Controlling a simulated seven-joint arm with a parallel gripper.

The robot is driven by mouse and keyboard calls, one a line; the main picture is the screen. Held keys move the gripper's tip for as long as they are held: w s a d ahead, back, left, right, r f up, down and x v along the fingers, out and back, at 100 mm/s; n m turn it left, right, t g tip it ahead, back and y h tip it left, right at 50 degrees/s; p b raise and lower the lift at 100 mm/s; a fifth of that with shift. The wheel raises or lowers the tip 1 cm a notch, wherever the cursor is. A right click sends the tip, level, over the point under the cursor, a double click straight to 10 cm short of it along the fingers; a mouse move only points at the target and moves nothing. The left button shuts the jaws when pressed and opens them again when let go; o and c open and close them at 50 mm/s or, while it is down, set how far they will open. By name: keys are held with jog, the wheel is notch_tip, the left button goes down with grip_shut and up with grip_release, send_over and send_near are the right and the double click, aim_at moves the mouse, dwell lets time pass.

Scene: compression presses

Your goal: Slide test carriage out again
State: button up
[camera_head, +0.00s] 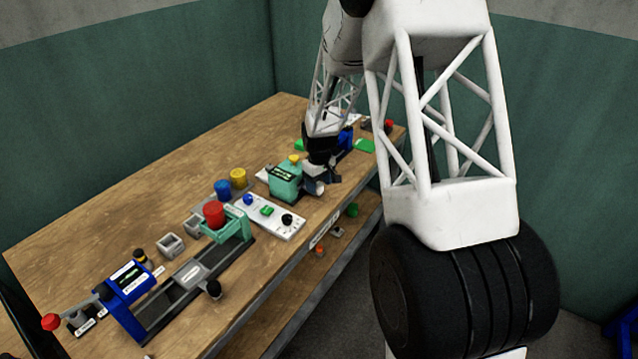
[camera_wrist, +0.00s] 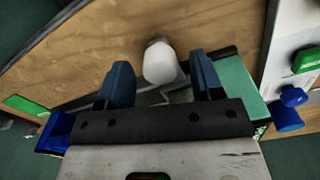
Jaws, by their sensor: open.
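My gripper (camera_head: 322,178) is over the front of the farther press, beside its teal block (camera_head: 285,182). In the wrist view its two blue-grey fingers (camera_wrist: 160,66) are open, one on each side of a pale rounded knob (camera_wrist: 160,62). The knob lies between the fingers; I cannot tell whether either finger touches it. A teal part (camera_wrist: 238,85) of this press shows on the right and a blue part (camera_wrist: 56,132) on the left. The carriage behind the knob is mostly hidden by my gripper. A nearer press has a grey labelled carriage (camera_head: 190,273) with a black knob (camera_head: 213,289).
The nearer press has a blue block (camera_head: 125,283) and a teal frame with a red cylinder (camera_head: 214,212). A white control panel (camera_head: 270,214) with buttons lies between the presses. Blue (camera_head: 222,187) and yellow (camera_head: 238,176) cylinders stand behind it. The wooden table's (camera_head: 110,215) back left is clear.

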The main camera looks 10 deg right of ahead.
grip_shut()
jog(key=w+d, duration=0.8)
jog(key=shift+w+d, duration=0.25)
grip_release()
dwell(0.3)
notch_tip(320, 180, up, 8)
jog(key=shift+f, duration=0.15)
dwell(0.7)
